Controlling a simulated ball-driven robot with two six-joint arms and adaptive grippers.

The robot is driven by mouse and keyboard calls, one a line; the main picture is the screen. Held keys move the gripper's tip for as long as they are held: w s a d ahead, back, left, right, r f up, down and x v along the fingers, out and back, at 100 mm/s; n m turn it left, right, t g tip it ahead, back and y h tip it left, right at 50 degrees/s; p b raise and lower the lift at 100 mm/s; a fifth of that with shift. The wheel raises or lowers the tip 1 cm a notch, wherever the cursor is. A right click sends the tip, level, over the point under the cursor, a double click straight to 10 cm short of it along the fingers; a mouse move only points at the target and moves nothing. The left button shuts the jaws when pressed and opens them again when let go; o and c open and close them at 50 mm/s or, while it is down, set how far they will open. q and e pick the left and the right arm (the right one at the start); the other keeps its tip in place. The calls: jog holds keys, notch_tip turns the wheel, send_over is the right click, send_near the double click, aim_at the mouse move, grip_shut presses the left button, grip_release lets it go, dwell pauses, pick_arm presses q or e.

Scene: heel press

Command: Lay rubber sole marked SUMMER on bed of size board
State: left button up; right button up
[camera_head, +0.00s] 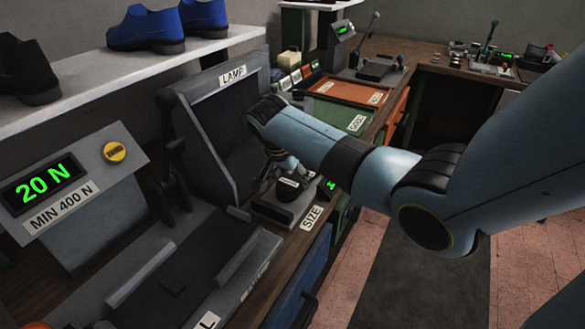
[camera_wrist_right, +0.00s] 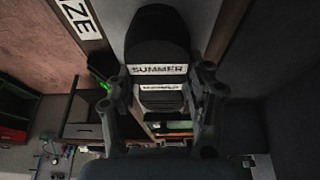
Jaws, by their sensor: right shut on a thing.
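The black rubber sole (camera_wrist_right: 158,40) has a white label reading SUMMER and lies between the fingers in the right wrist view. It also shows in the head view (camera_head: 290,192), small and partly covered by the gripper. My right gripper (camera_head: 277,182) is shut on the sole; its two fingers (camera_wrist_right: 160,100) flank the sole in the wrist view. A second white label shows below SUMMER, too small to read. The size board (camera_head: 275,212), beside the SIZE label, is under the sole; I cannot tell whether they touch. My left gripper is not in view.
The LAMP housing (camera_head: 233,78) stands close behind my right gripper. A press with a 20 N display (camera_head: 43,186) and MIN 400 N label is at left. Red (camera_head: 345,91) and green (camera_head: 338,116) trays lie farther back. Blue shoes (camera_head: 150,28) stand on a shelf.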

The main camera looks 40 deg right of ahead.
jog(key=shift+f, duration=0.1)
dwell(0.3)
jog(key=shift+f, duration=0.15)
dwell(0.4)
jog(key=o, duration=1.9)
notch_tip(320, 180, up, 5)
jog(key=p, duration=0.5)
jog(key=shift+f, duration=0.1)
jog(key=shift+r+p, duration=1)
jog(key=shift+r, duration=0.15)
